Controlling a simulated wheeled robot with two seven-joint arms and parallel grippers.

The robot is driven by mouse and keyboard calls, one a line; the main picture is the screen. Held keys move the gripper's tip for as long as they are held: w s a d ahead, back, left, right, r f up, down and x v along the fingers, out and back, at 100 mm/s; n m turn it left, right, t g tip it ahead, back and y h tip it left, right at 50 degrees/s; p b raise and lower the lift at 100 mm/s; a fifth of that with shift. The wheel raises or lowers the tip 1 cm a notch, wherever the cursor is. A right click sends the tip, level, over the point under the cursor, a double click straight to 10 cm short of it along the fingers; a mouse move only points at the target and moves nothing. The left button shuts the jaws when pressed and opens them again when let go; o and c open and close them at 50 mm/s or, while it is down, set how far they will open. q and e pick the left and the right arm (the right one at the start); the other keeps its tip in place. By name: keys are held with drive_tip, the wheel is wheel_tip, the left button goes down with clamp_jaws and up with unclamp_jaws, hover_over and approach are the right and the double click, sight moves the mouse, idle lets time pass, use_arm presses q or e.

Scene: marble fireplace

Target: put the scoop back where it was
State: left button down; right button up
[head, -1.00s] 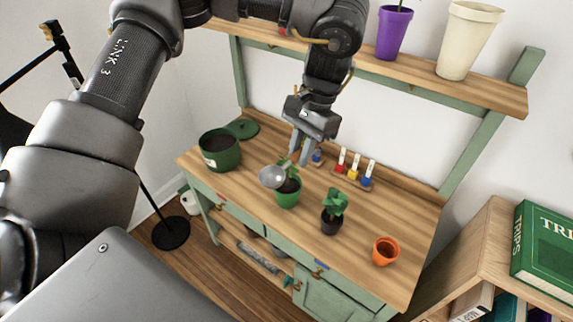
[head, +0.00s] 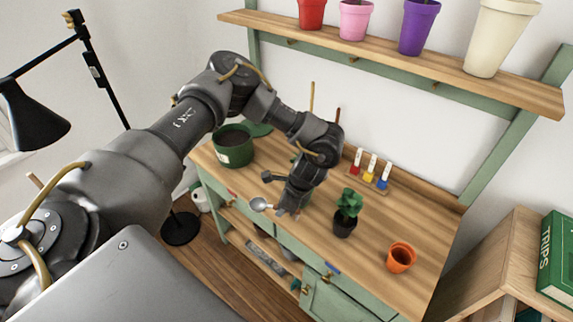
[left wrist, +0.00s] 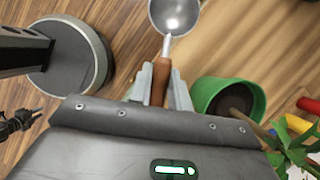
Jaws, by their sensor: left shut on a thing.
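My left gripper (head: 287,208) is shut on the scoop's wooden handle (left wrist: 161,85). The scoop's round silver bowl (head: 259,204) points left, near the front edge of the green workbench (head: 395,220). In the left wrist view the bowl (left wrist: 174,14) shows at the top and looks empty. A green pot (left wrist: 250,100) stands to the right of the gripper there, with leaves beside it. In the head view my gripper and forearm hide most of the bench around the small green pot. My right gripper is in neither view.
A large green pot of soil (head: 233,148) stands at the bench's left end. A dark pot with a plant (head: 344,222), an orange pot (head: 400,257) and a rack of coloured tubes (head: 370,173) stand farther right. Several pots line the upper shelf (head: 400,72). A lamp (head: 35,118) stands at left.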

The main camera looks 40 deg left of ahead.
use_arm(q)
drive_tip(key=w+a+r+m+t+h, duration=0.1)
drive_tip(key=w+a+m+t, duration=0.2)
drive_tip(key=a+m, duration=0.5)
drive_tip(key=w+a+r+m+t+h, duration=0.1)
drive_tip(key=w+a+r+m+t, duration=0.1)
drive_tip(key=w+a+m, duration=0.3)
drive_tip(key=a+m, duration=0.3)
drive_tip(key=m, duration=0.2)
drive_tip(key=shift+t+h, duration=0.3)
drive_tip(key=shift+t, duration=0.1)
